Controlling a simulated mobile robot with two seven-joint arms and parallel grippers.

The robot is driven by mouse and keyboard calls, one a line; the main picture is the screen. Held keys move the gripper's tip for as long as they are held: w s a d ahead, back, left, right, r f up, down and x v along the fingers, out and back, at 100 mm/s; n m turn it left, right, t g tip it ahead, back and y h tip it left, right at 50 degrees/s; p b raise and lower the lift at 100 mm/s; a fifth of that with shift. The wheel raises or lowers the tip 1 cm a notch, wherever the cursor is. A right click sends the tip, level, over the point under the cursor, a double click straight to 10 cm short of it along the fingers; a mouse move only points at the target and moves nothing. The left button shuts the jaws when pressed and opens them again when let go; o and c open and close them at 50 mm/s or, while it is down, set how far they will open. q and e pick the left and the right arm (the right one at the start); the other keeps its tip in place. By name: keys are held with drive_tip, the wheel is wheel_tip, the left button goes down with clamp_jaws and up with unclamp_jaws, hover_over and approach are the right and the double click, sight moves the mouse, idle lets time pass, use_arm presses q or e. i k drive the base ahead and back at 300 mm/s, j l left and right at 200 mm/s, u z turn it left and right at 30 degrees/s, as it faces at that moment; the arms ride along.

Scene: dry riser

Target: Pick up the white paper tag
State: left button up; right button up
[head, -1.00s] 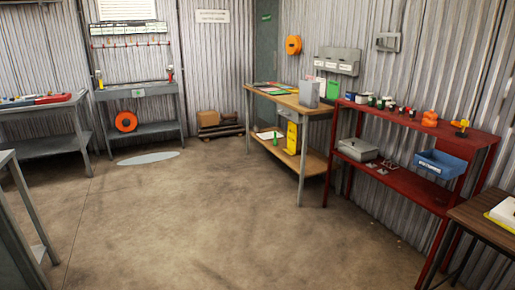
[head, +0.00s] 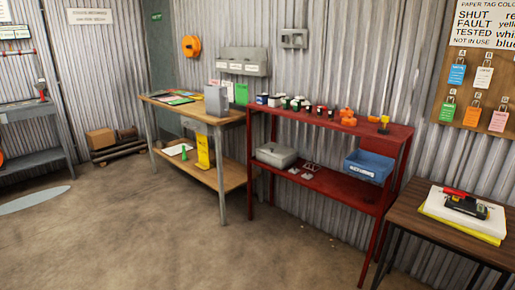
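A small white paper tag (head: 484,77) hangs on a brown board (head: 452,94) on the corrugated wall, near the right edge of the head view. It is in the upper row, right of a blue tag (head: 457,74). Below are a green tag (head: 447,112), an orange tag (head: 472,117) and a salmon tag (head: 498,121). A sign (head: 487,24) above them lists paper tag colours and is cut off by the frame. Neither of my grippers is in view.
A dark wooden table (head: 408,214) with a white and yellow stack (head: 462,228) stands below the board. A red shelf unit (head: 330,182) with a blue bin (head: 368,166) and a wooden bench (head: 233,174) stand along the wall. The floor (head: 170,235) in front is clear.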

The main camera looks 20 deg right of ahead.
sight(484, 76)
drive_tip(key=i+z, duration=0.35)
drive_tip(key=i+l+z, duration=0.1)
drive_tip(key=z, duration=0.25)
drive_tip(key=i+j+z, duration=0.1)
drive_tip(key=i+z, duration=0.25)
drive_tip(key=i+l+z, duration=0.1)
drive_tip(key=z, duration=0.25)
drive_tip(key=i+z, duration=0.35)
drive_tip(key=z, duration=0.35)
drive_tip(key=i+j, duration=0.05)
